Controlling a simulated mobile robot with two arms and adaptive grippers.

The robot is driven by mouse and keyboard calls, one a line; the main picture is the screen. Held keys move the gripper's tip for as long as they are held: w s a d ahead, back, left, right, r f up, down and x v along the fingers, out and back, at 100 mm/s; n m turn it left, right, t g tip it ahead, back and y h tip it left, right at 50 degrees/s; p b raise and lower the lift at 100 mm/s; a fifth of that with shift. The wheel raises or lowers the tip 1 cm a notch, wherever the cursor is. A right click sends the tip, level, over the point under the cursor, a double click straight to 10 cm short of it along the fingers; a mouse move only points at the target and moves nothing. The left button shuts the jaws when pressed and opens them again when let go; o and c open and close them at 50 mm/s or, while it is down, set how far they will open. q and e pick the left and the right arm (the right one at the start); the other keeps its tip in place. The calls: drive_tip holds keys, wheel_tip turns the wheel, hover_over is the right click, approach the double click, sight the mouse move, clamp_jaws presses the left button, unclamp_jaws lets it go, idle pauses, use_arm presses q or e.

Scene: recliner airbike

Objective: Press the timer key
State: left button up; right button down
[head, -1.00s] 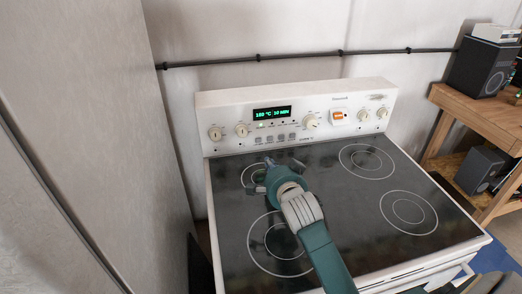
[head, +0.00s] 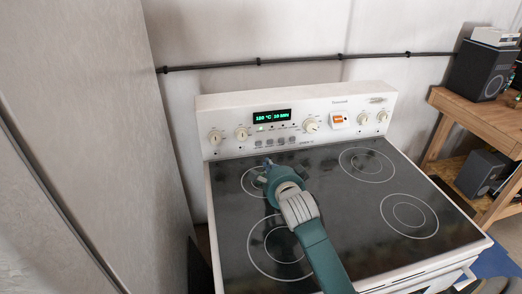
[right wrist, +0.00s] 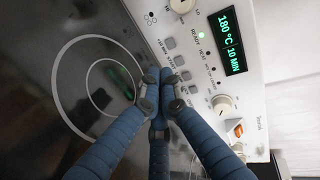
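A row of small grey keys (head: 269,142) sits under the green display (head: 271,116) on the stove's white control panel. In the right wrist view the keys (right wrist: 180,61) run down beside the display (right wrist: 227,45), which reads 180 °C, 10 MIN. Key labels are too small to read surely, so I cannot tell which is the timer key. My right gripper (head: 267,164) is in front of the panel, over the rear left burner. In the right wrist view its fingertips (right wrist: 160,88) are together and empty, close to the keys; contact is not visible. My left gripper is out of view.
White knobs (head: 311,125) and an orange switch (head: 338,118) flank the keys. The black glass cooktop (head: 330,205) is bare. A grey wall (head: 85,130) stands close on the left; a wooden bench (head: 470,113) with speakers is on the right.

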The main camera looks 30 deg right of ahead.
sight(258, 146)
use_arm(q)
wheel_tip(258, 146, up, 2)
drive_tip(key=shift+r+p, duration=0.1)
drive_tip(key=shift+p, duration=0.85)
use_arm(e)
drive_tip(key=x, duration=0.7)
drive_tip(key=r+x, duration=0.1)
drive_tip(key=x, duration=0.3)
drive_tip(key=shift+w+d, duration=0.1)
drive_tip(key=shift+w, duration=0.15)
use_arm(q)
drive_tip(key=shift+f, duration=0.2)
use_arm(e)
drive_tip(key=shift+w, duration=0.1)
